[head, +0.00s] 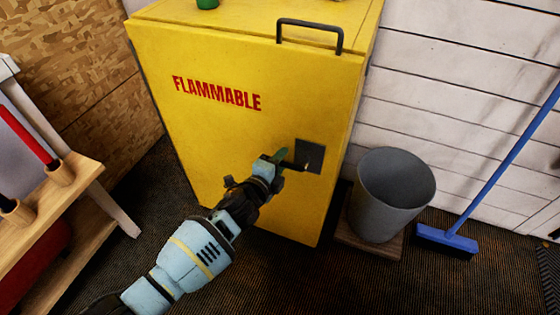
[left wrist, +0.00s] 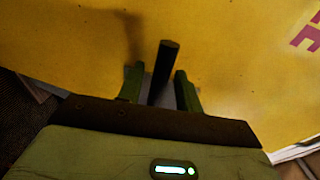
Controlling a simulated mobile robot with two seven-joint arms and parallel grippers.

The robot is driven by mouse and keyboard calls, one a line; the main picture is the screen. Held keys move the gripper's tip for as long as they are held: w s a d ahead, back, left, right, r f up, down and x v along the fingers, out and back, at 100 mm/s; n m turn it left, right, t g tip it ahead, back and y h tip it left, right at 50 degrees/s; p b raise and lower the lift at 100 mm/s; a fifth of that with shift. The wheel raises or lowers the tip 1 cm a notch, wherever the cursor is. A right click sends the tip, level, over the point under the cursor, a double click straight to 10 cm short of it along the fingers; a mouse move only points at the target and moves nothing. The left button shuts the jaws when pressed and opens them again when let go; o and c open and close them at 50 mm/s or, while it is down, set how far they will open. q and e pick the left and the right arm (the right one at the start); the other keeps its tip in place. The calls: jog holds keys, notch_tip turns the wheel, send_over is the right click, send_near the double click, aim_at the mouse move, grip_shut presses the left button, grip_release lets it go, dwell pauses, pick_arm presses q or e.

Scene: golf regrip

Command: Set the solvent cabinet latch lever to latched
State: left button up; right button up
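The yellow solvent cabinet (head: 245,130) stands in front of me, with red "FLAMMABLE" lettering on its door. A dark square latch plate (head: 312,155) is on the right side of the door. The dark latch lever (head: 293,165) points left from the plate, about level. It also shows as a dark bar (left wrist: 164,68) in the left wrist view. My left gripper (head: 277,160) is at the lever's left end. In the left wrist view its green fingers (left wrist: 160,88) are apart, one on each side of the lever, with a gap at the left finger. My right gripper is out of view.
A grey bin (head: 394,200) stands right of the cabinet, and a blue broom (head: 447,240) leans on the white wall. A wooden rack (head: 75,195) is at the left. A dark handle (head: 310,25) sits at the cabinet's top edge. Dark floor is clear in front.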

pick_arm(q)
jog(key=shift+s, duration=0.1)
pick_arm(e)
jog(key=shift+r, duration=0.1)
